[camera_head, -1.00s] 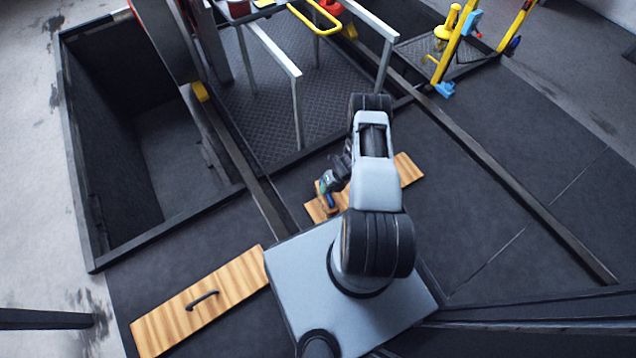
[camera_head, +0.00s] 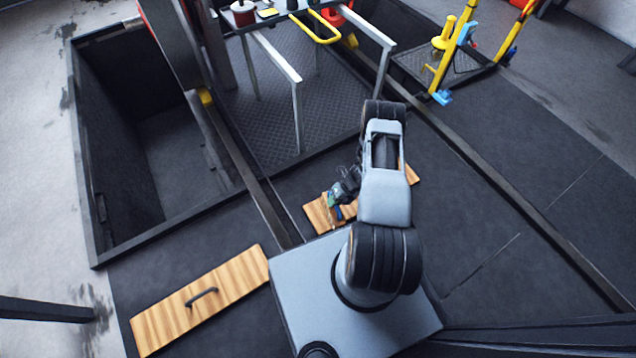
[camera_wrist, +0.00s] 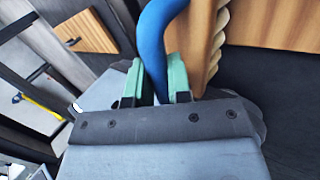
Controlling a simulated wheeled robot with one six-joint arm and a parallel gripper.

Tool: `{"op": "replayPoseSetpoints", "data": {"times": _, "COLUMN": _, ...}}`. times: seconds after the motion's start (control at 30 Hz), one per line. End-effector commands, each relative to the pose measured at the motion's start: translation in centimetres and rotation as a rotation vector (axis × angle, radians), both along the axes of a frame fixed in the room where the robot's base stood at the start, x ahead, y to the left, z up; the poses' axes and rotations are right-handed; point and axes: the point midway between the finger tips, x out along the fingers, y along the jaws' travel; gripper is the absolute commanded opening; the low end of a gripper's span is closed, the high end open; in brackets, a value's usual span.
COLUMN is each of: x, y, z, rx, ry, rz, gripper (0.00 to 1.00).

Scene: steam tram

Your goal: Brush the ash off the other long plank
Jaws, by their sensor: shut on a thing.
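My gripper (camera_wrist: 165,82) is shut on the blue handle of a brush (camera_wrist: 157,38), between green finger pads. The brush's pale, wavy bristles (camera_wrist: 213,50) show beside a wooden plank (camera_wrist: 275,22) in the wrist view; I cannot tell whether they touch it. In the head view my gripper (camera_head: 338,197) and the brush (camera_head: 339,213) are over the left part of this plank (camera_head: 318,215), and my arm hides much of its middle. Another wooden plank (camera_head: 232,283) with a black handle (camera_head: 202,297) lies at lower left. I cannot make out ash on either plank.
An open dark pit (camera_head: 175,165) lies at the left behind a raised rim. A table with white legs (camera_head: 298,110) stands beyond my gripper, carrying several items. Yellow posts (camera_head: 452,45) stand at upper right. The dark floor (camera_head: 520,150) at the right is clear.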

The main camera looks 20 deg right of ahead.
Motion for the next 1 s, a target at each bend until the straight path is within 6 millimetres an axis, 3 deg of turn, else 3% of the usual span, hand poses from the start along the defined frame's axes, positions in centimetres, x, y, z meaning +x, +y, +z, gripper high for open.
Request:
{"op": "replayPoseSetpoints", "data": {"times": 0.5, "x": 0.1, "y": 0.2, "z": 4.7, "rx": 0.002, "ry": -0.001, "rz": 0.004, "gripper": 0.00}}
{"op": "replayPoseSetpoints", "data": {"times": 1.0, "x": 0.1, "y": 0.2, "z": 5.2, "rx": 0.003, "ry": -0.002, "rz": 0.006, "gripper": 0.00}}
